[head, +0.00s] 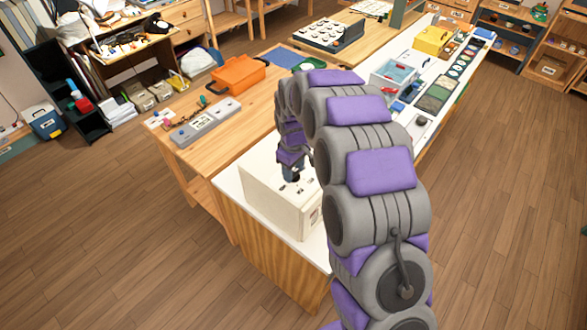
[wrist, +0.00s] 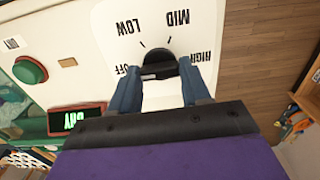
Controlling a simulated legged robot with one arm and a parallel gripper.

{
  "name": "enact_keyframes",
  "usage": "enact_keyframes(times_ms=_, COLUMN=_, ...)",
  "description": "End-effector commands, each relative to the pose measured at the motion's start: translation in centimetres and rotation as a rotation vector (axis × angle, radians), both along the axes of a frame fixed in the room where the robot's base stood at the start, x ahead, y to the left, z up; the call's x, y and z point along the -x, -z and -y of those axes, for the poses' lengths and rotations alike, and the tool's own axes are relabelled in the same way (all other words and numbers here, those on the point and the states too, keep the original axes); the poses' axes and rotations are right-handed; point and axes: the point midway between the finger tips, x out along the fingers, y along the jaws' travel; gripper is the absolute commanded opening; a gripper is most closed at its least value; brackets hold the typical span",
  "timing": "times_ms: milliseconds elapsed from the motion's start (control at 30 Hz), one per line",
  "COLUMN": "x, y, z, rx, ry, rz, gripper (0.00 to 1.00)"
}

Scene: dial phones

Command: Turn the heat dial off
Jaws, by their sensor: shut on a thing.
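The heat dial (wrist: 157,56) is a dark round knob on a white panel (wrist: 105,50) in the wrist view. The words OFF, LOW, MID and HIGH appear upside down around it. My gripper (wrist: 159,68) has its two blue fingers on either side of the dial's raised bar and is shut on it. I cannot tell exactly which word the dial points to. In the head view my gripper (head: 291,175) reaches down to the top of a cream box (head: 270,205) on the white counter. My arm and gripper hide the dial there.
In the head view a grey device (head: 206,122) and an orange case (head: 237,75) lie on the wooden table. A clear bin (head: 393,76) is farther along the counter.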

Motion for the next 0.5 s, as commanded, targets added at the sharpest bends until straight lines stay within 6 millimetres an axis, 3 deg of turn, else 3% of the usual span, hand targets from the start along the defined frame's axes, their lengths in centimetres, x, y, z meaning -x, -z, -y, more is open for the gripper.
enact_keyframes(times_ms=200, x=-0.31, y=-0.29, z=-0.10, rx=-0.003, ry=0.000, rz=0.011, gripper=0.16)
enact_keyframes(times_ms=233, x=-0.31, y=-0.29, z=-0.10, rx=-0.003, ry=0.000, rz=0.011, gripper=0.48)
enact_keyframes(times_ms=500, x=-0.09, y=-0.18, z=-0.03, rx=-0.002, ry=0.001, rz=0.006, gripper=0.72)
